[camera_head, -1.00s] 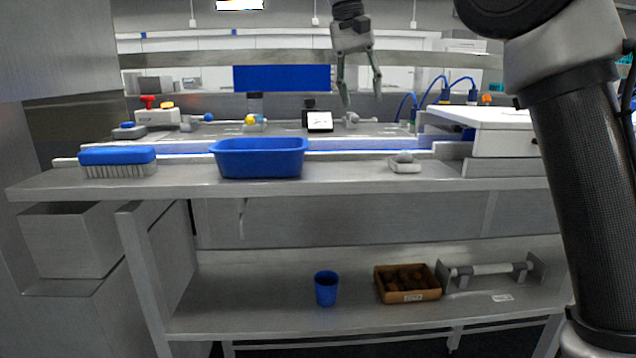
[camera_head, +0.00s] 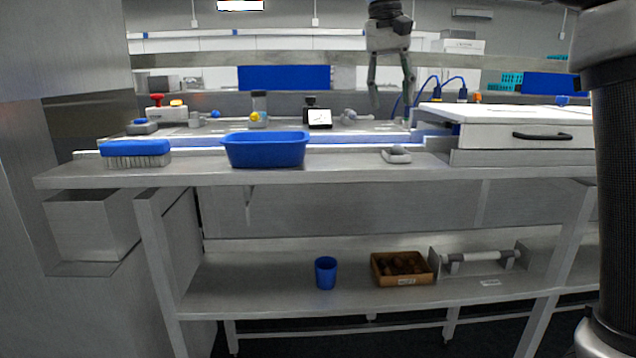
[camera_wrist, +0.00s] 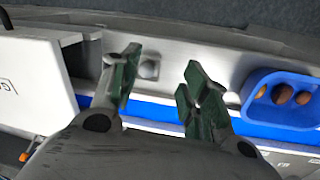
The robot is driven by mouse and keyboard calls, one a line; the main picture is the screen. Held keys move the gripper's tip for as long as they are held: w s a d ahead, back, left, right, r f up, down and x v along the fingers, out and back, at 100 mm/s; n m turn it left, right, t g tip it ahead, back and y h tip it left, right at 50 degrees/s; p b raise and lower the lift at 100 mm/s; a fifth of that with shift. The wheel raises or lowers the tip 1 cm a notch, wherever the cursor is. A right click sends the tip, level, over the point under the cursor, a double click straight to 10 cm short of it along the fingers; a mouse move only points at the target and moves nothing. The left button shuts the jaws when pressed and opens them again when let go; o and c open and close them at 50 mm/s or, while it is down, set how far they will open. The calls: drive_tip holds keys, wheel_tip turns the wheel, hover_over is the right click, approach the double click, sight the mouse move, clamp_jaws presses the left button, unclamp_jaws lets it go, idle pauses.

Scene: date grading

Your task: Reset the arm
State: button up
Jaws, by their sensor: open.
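My gripper (camera_head: 391,88) hangs from my arm above the back of the workbench, fingers pointing down, in the head view. It is open and empty, with clear space between its fingertips. In the wrist view my gripper (camera_wrist: 160,80) shows two green-padded fingers spread apart over the bench. A small grey scoop-like object (camera_head: 396,155) lies on the bench's front ledge, below the gripper and apart from it. Part of my arm fills the right edge of the head view.
A blue tray (camera_head: 264,150) stands on the ledge; the wrist view shows brown dates in the tray (camera_wrist: 254,84). A blue brush (camera_head: 136,152) lies left, a white drawer unit (camera_head: 490,135) right. A blue cup (camera_head: 325,273) and a brown date box (camera_head: 402,281) sit on the lower shelf.

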drive_tip(key=s+d+f+t+y, duration=0.1)
drive_tip(key=s+d+f, duration=0.3)
drive_tip(key=s+d, duration=0.35)
drive_tip(key=s+d+f+t, duration=0.1)
drive_tip(key=s+d+f, duration=0.2)
drive_tip(key=s+d, duration=0.45)
drive_tip(key=s+d+f+t, duration=0.1)
drive_tip(key=s+d+f, duration=0.2)
drive_tip(key=s+f, duration=0.2)
drive_tip(key=s+d+f+n+t, duration=0.1)
drive_tip(key=s+d+f, duration=0.2)
drive_tip(key=s+f, duration=0.2)
wheel_tip(320, 180, down, 2)
drive_tip(key=shift+d+f+y, duration=0.25)
drive_tip(key=shift+d+y, duration=0.05)
drive_tip(key=shift+d, duration=0.1)
drive_tip(key=shift+s, duration=0.1)
